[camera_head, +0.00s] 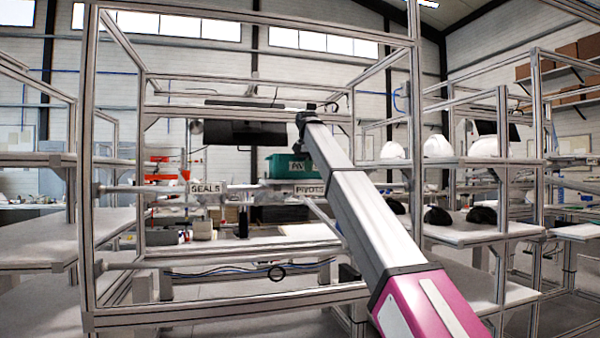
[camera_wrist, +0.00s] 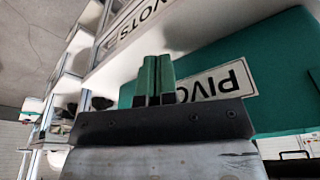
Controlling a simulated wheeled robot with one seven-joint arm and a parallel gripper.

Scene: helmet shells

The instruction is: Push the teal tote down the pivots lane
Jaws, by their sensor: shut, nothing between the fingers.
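The teal tote (camera_head: 279,166) stands on the rack shelf behind the PIVOTS lane label (camera_head: 309,190). My arm hides its right part in the head view. In the wrist view the tote (camera_wrist: 285,55) fills the right side, its white PIVOTS plate (camera_wrist: 222,82) upside down. The lane label (camera_wrist: 128,28) shows at upper left there. My gripper (camera_wrist: 154,78) is shut and empty, its green-tipped fingers together in front of the tote; I cannot tell whether they touch it. In the head view my gripper is not clearly visible beyond the arm.
A SEALS label (camera_head: 205,187) marks the lane to the left. Aluminium posts (camera_head: 417,130) frame the rack. White helmet shells (camera_head: 438,147) and dark ones (camera_head: 437,216) sit on shelves to the right. A bare grey table (camera_head: 60,240) stands at left.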

